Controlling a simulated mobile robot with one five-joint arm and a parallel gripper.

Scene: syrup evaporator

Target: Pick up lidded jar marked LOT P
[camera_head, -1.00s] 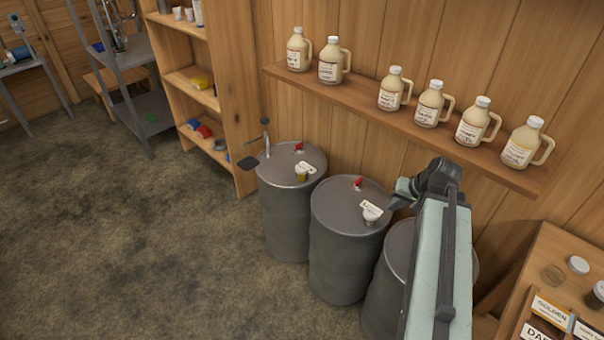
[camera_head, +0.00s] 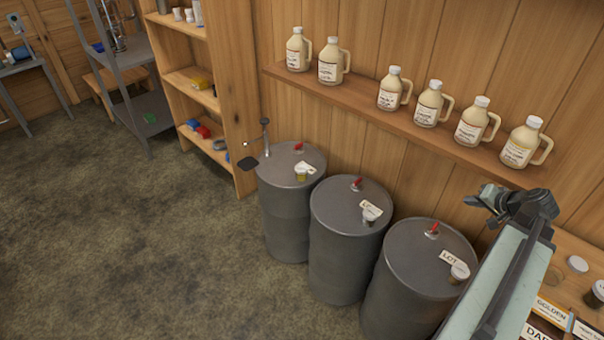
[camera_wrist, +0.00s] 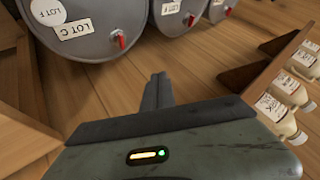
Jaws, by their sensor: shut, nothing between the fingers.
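My gripper (camera_head: 484,199) is beyond the right drum, near the plank wall; in the wrist view its fingers (camera_wrist: 157,88) are shut and empty, apart from any jar. A white-lidded jar (camera_head: 460,271) stands on the right drum beside a card marked LOT. In the wrist view a white lid (camera_wrist: 47,11) on the nearest drum reads LOT F or LOT P; I cannot tell which. The card (camera_wrist: 73,29) beside it reads LOT C. Similar jars stand on the middle drum (camera_head: 371,213) and left drum (camera_head: 304,171), their lid marks unreadable.
Three grey drums with red taps stand along the wall; the right drum (camera_head: 405,275) is nearest. A wall shelf (camera_head: 400,108) with several syrup jugs runs above them. A wooden table (camera_head: 583,248) with jars and labelled boxes is at right. The floor at left is clear.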

